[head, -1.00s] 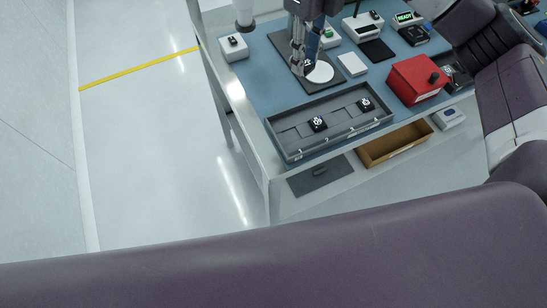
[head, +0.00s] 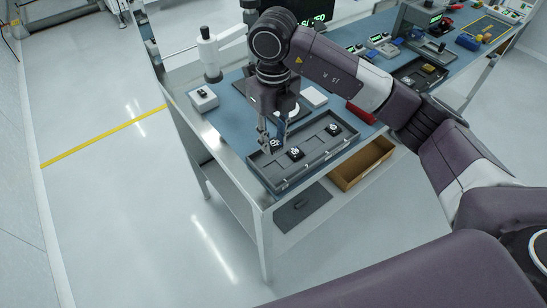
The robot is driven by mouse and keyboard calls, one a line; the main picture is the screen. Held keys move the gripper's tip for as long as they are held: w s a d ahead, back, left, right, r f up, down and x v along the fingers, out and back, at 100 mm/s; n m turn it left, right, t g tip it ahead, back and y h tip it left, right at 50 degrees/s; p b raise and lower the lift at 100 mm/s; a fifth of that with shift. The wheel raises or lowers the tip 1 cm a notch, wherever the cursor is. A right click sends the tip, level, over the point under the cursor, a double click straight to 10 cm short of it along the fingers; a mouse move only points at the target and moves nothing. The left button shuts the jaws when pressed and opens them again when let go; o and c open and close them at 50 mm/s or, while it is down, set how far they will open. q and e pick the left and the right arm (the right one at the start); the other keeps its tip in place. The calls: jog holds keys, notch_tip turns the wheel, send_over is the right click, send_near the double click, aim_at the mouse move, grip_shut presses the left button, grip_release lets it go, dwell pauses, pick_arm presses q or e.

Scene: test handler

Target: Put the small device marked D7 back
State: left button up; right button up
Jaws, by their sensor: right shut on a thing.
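The grey tray (head: 312,168) sits at the front edge of the blue-topped bench. One small black device with white marks (head: 295,154) sits in its middle part and another (head: 333,129) toward its right end. Their marks are too small to read. My right gripper (head: 268,147) points down over the left end of the tray. It is shut on a small dark device (head: 275,144), mostly hidden by the fingers; its mark is unreadable. I cannot tell whether it touches the tray floor. My left gripper is not in view.
A white box with a black top (head: 203,100) stands at the bench's left edge, near a white post (head: 208,55). A brown open bin (head: 362,165) is below the tray.

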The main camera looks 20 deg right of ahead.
aim_at(274, 143)
notch_tip(274, 143, down, 4)
jog(key=shift+d+f+p, duration=0.1)
jog(key=shift+f+p, duration=0.05)
jog(key=shift+p, duration=0.25)
notch_tip(274, 143, down, 4)
jog(key=shift+f+p, duration=0.25)
jog(key=shift+p, duration=0.4)
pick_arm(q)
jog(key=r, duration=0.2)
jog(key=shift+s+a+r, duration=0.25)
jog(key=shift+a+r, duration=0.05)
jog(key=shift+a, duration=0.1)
pick_arm(e)
jog(key=shift+f, duration=0.1)
jog(key=shift+f, duration=0.15)
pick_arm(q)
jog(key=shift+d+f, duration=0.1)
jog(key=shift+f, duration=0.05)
pick_arm(e)
jog(key=o, duration=0.8)
